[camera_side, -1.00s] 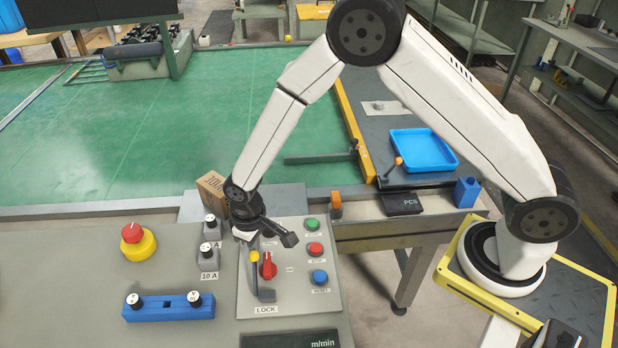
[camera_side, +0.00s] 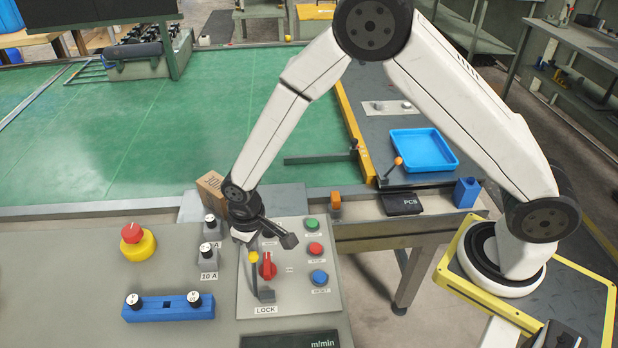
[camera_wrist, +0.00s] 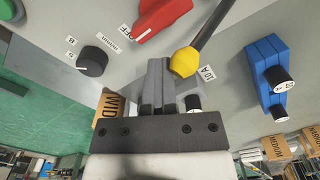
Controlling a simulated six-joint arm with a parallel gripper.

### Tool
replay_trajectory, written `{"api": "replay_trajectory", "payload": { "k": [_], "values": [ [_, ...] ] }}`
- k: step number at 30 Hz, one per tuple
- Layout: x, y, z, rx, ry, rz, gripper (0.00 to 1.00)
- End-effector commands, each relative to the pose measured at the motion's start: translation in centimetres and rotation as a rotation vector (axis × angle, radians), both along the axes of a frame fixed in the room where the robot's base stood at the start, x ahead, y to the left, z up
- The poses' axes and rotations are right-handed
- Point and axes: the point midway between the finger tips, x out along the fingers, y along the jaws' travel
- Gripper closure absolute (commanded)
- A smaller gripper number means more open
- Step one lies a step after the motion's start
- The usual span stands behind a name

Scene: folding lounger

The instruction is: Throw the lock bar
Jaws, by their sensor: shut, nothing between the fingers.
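The lock bar is a dark lever with a yellow knob (camera_side: 253,257) on the grey control panel, above the LOCK label (camera_side: 265,310). It stands up from its slot in the side view. In the wrist view the yellow knob (camera_wrist: 184,62) is just right of my fingertips, and its dark rod (camera_wrist: 215,25) runs to the upper right. My gripper (camera_side: 243,237) is just above the knob in the side view. Its fingers (camera_wrist: 158,65) are shut and empty. Whether they touch the knob is unclear.
A red rotary switch (camera_side: 268,266) sits close to the lever. Green (camera_side: 311,224), red (camera_side: 315,249) and blue (camera_side: 319,277) buttons line the panel's right side. An emergency stop (camera_side: 133,237) and a blue two-knob block (camera_side: 168,307) stand to the left.

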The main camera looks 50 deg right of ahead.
Motion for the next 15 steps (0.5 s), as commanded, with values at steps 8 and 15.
{"api": "replay_trajectory", "payload": {
  "k": [8,15],
  "values": [
    [-1.21,0.58,0.03,-0.005,0.020,0.003,1.00],
    [-1.45,0.86,0.45,-0.005,0.019,0.003,1.00]
  ]
}}
